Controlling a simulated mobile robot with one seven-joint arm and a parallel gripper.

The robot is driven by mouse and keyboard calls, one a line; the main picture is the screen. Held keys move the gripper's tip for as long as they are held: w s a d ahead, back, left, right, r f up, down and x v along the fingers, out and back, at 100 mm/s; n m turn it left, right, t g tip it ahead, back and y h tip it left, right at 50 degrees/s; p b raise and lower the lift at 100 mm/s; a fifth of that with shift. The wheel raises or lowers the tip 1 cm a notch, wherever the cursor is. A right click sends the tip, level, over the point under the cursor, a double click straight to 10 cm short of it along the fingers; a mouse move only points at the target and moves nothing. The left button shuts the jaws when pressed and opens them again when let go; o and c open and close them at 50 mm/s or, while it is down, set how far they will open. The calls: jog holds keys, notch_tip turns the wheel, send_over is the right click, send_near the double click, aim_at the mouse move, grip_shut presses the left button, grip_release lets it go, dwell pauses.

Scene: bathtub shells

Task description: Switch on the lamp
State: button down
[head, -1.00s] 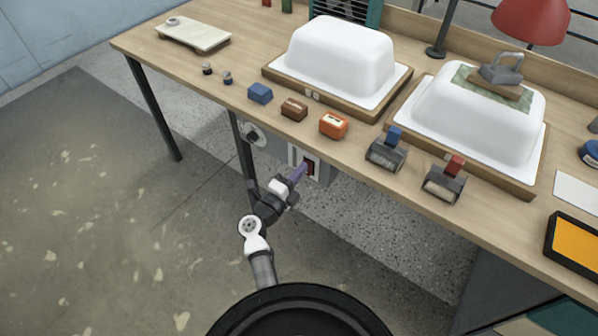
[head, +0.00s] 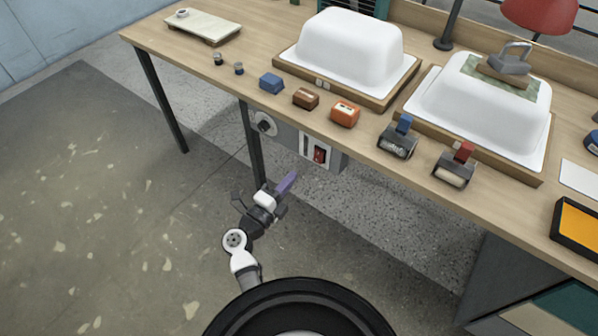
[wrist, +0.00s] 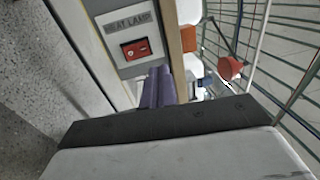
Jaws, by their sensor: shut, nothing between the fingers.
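The red rocker switch (head: 319,155) sits in a light plate on the grey panel under the bench's front edge. In the wrist view the red switch (wrist: 136,49) shows below a label (wrist: 128,22) whose readable part is "AT LAMP". The lamp's red shade (head: 540,14) is at the top right of the head view, partly cut off; I cannot tell whether it is lit. My gripper (head: 293,174) has purple fingers, shut and empty. It is apart from the switch, to its left and lower in the head view. The fingers (wrist: 157,88) also show in the wrist view.
The wooden bench (head: 215,88) carries two white tub shells (head: 350,40), small blocks and two tape-dispenser-like tools. A round dial (head: 264,123) is left of the switch on the panel. A bench leg (head: 163,100) stands at left; the floor there is clear.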

jog(key=shift+s+a+r, duration=0.15)
jog(key=shift+s+a, duration=0.35)
jog(key=shift+s, duration=0.2)
jog(key=shift+s+a+r, duration=0.15)
jog(key=shift+s+a, duration=0.35)
jog(key=shift+s, duration=0.15)
